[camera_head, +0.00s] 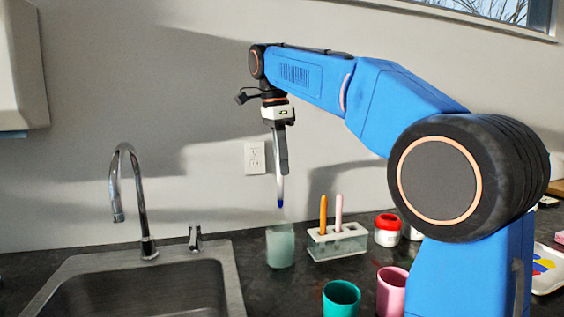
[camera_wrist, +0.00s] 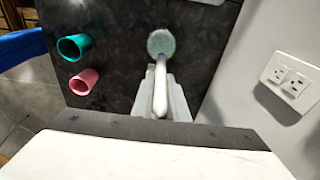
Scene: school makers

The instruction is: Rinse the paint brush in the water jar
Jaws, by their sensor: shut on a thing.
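The paint brush (camera_head: 281,192) hangs upright with its blue tip down. My gripper (camera_head: 281,165) is shut on its upper part. The water jar (camera_head: 280,246), a pale greenish cloudy jar, stands on the dark counter right of the sink. The brush tip is above the jar, with a visible gap between them in the head view. In the wrist view the pale brush (camera_wrist: 160,88) points toward the round jar (camera_wrist: 161,41), its far end overlapping the jar's lower edge. The jar's inside cannot be made out clearly.
A brush rack (camera_head: 338,243) with an orange and a pink handle stands close right of the jar. A teal cup (camera_head: 341,298) and a pink cup (camera_head: 391,291) stand in front. A red-lidded paint pot (camera_head: 387,229) is farther right. The sink (camera_head: 145,290) and faucet (camera_head: 147,247) are left.

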